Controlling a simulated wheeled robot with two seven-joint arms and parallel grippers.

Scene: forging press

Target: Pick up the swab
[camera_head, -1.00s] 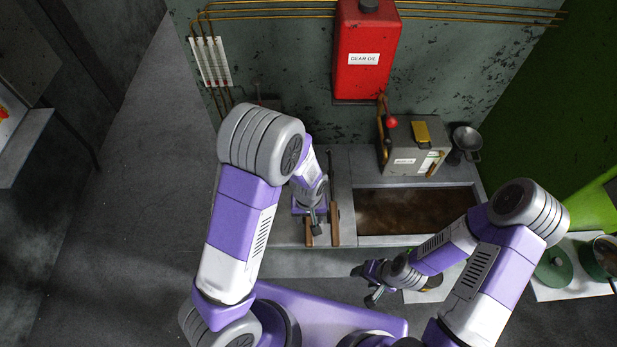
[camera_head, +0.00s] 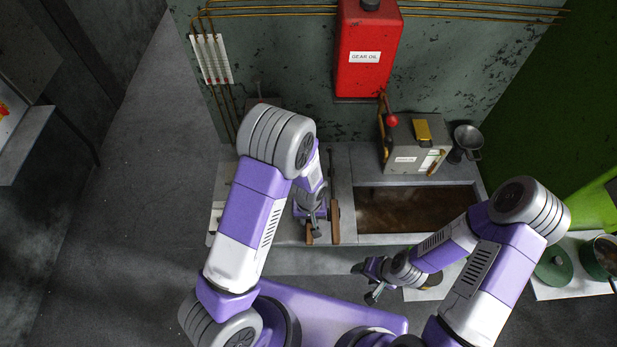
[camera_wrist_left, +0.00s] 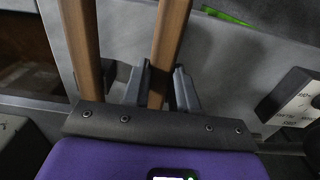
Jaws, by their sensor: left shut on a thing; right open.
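Two wooden handles lie side by side on the grey bench left of the oil-filled trough in the head view. I cannot tell from their handles which tool each belongs to, so which one is the swab is unclear. My left gripper (camera_head: 314,222) is over the left handle (camera_head: 309,236). In the left wrist view its fingers (camera_wrist_left: 160,88) are shut around one wooden handle (camera_wrist_left: 170,40); the other handle (camera_wrist_left: 84,50) stands beside it, outside the fingers. My right gripper (camera_head: 364,284) is open and empty in front of the bench.
The trough (camera_head: 415,210) of brown liquid lies right of the handles. A grey box (camera_head: 414,146) with levers and a dark funnel-like cup (camera_head: 467,141) stand behind it. A red gear oil tank (camera_head: 367,50) hangs on the wall. A green pot (camera_head: 554,267) is at right.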

